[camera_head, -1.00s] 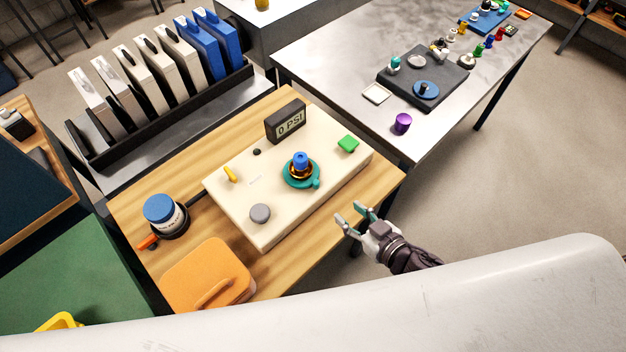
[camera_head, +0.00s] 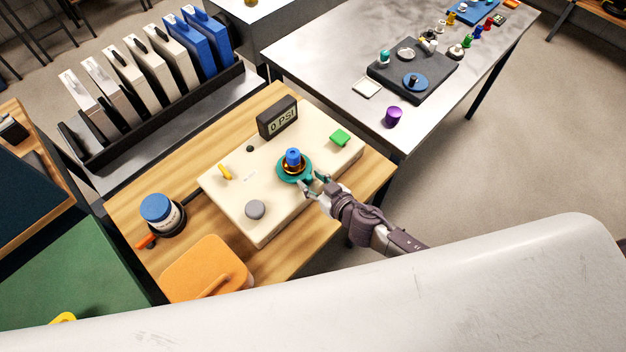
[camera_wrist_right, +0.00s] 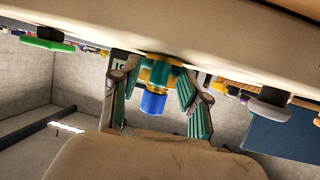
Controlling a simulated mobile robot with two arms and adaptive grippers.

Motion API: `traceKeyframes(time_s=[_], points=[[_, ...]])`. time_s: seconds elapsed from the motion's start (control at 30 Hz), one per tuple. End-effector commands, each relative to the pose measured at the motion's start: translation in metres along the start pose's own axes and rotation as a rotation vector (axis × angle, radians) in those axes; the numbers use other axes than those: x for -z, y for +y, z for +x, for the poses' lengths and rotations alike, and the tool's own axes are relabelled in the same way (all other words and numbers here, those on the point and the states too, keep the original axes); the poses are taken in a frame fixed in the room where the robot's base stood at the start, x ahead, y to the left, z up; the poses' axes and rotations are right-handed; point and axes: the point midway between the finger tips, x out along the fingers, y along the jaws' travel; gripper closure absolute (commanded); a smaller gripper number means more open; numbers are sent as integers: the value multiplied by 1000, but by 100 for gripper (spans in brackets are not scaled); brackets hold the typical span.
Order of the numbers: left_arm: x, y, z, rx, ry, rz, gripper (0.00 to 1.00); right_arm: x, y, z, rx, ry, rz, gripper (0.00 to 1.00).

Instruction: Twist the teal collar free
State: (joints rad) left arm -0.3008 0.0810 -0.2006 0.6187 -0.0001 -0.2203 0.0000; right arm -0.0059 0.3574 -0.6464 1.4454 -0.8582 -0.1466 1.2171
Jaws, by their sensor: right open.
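The teal collar (camera_head: 283,174) sits on the cream panel box (camera_head: 240,193), around a brass fitting with a blue cap (camera_head: 293,156). My right gripper (camera_head: 313,182) is open at the collar's right side in the head view. In the right wrist view, which looks upside down, the collar (camera_wrist_right: 160,61) and the blue cap (camera_wrist_right: 153,104) show between my two teal-padded fingers (camera_wrist_right: 156,100). The fingers stand apart on either side; I cannot tell whether they touch the collar. My left gripper is not in view.
The box carries a "0 PSI" display (camera_head: 278,117), a green button (camera_head: 340,137), a yellow lever (camera_head: 224,172) and a grey knob (camera_head: 255,209). A blue-lidded jar (camera_head: 160,212) and an orange case (camera_head: 206,268) share the wooden table. A metal table stands behind.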

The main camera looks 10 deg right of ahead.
Motion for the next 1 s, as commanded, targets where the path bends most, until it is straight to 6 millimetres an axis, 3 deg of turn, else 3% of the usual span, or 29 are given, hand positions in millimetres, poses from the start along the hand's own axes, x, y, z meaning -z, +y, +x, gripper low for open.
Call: traceKeyframes(time_s=[0.2,0.47,1.0], points=[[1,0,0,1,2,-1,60,0,0,0,0,0,0,56],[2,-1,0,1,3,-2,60,0,0,0,-1,0,0,100],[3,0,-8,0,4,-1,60,3,12,1,101,-1,-48,100]])
